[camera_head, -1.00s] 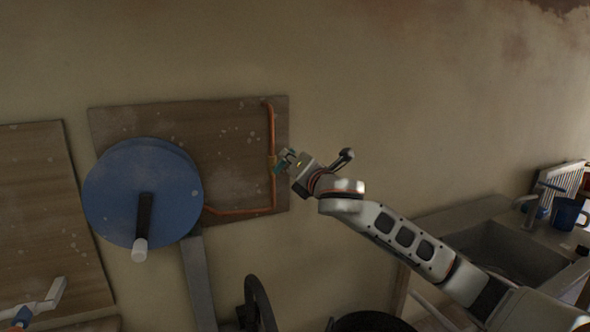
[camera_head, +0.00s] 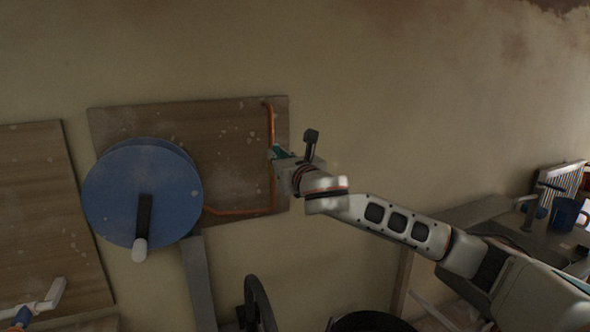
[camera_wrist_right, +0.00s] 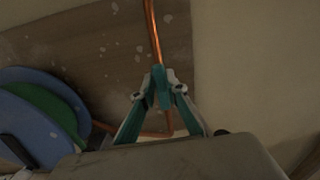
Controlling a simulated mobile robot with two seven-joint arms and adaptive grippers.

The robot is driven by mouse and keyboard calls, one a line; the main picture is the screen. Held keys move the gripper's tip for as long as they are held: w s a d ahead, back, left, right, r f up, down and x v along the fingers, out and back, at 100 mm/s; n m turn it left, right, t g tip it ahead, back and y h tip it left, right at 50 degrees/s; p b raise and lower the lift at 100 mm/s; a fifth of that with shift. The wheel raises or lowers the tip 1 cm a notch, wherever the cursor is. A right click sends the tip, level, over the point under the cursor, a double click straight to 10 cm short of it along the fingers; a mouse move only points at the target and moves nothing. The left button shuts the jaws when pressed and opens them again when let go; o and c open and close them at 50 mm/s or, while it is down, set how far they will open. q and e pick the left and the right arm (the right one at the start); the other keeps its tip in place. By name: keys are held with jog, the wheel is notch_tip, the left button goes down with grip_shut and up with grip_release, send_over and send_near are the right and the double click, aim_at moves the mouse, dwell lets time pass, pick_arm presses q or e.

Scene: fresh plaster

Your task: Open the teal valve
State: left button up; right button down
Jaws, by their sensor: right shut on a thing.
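The teal valve handle (camera_wrist_right: 162,88) shows in the right wrist view, upright between my fingertips, in front of the copper pipe (camera_wrist_right: 154,30). My right gripper (camera_wrist_right: 161,84) is shut on it. In the head view, my right gripper (camera_head: 278,153) is at the vertical copper pipe (camera_head: 272,122) near the right edge of a wooden board (camera_head: 220,125). The valve body is mostly hidden there by the gripper. How far the handle is turned cannot be told.
A large blue disc (camera_head: 115,190) with a crank grip (camera_head: 140,250) stands left of the valve. A dark wheel (camera_head: 260,300) is below. A sink counter with a blue mug (camera_head: 566,213) is at the right. The wall right of the board is bare.

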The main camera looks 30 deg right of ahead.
jog(key=c, duration=2.1)
grip_release()
jog(key=shift+a+f, duration=0.1)
jog(key=shift+s, duration=0.1)
jog(key=s, duration=1.1)
jog(key=shift+s+a, duration=0.25)
jog(key=shift+s, duration=0.15)
